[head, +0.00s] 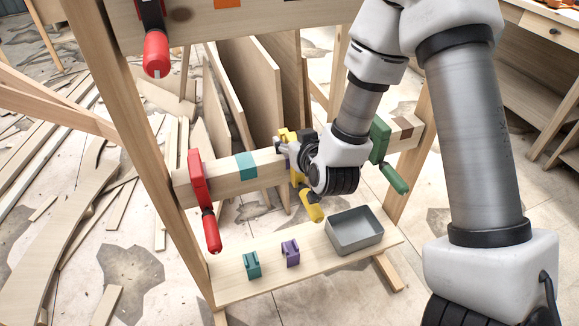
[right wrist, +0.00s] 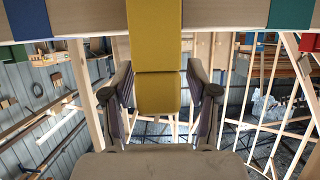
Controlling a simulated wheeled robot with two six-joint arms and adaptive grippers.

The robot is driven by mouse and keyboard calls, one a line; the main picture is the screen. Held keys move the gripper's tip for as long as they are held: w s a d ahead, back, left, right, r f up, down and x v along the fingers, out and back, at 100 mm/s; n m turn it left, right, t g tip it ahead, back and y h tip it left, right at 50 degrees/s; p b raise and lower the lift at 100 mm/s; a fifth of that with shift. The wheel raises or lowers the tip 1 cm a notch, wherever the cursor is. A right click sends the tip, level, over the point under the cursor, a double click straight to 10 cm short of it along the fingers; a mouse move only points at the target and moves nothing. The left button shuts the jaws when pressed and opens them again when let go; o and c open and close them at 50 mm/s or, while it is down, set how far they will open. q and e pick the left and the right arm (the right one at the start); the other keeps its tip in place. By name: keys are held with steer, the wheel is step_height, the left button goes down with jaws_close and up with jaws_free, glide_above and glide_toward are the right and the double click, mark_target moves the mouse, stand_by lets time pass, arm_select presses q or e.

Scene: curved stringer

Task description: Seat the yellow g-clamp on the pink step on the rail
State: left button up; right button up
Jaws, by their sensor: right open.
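The yellow g-clamp (head: 312,206) is on the middle rail (head: 222,175), its handle hanging below. My right gripper (head: 287,146) is at the clamp and hides part of it in the head view. In the right wrist view the yellow clamp (right wrist: 156,90) stands upright between the two open fingers (right wrist: 157,90), its top against the rail. I cannot tell if a finger touches it. No pink step can be made out; the arm and gripper cover part of the rail. My left gripper is not in view.
A red clamp (head: 197,180) and a green clamp (head: 380,140) flank it on the rail, with a teal patch (head: 246,166) between red and yellow. The shelf below holds a grey bin (head: 355,243), a teal piece (head: 252,265) and a purple piece (head: 291,253). Another red clamp (head: 156,54) hangs above.

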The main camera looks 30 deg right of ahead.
steer(key=shift+w+d+f, duration=0.2)
steer(key=shift+w, duration=0.5)
jaws_close()
steer(key=shift+r, duration=0.1)
